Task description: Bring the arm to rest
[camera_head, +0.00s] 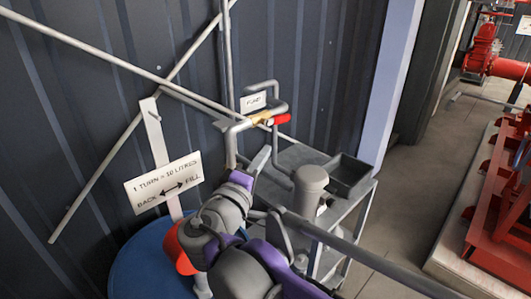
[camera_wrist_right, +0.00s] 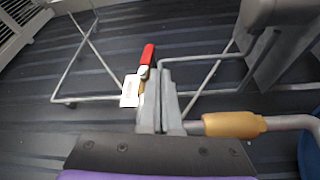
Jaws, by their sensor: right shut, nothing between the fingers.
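My right gripper (camera_head: 262,157) points up and away toward the wall, below a pipe with a brass valve (camera_head: 261,117) and red lever (camera_head: 279,119). In the right wrist view its fingers (camera_wrist_right: 158,92) are together with nothing between them. The red lever (camera_wrist_right: 147,54) shows beyond the fingertips there; whether they touch the pipework is hard to tell. My grey and purple right arm reaches up from the bottom of the head view. My left gripper is not in view.
A grey cart (camera_head: 352,206) with a tray (camera_head: 349,177) and grey cylinder (camera_head: 310,187) stands right of the gripper. A blue drum (camera_head: 135,265) and a sign (camera_head: 164,183) are left. A yellow grip (camera_wrist_right: 235,125) is close beside the fingers in the wrist view.

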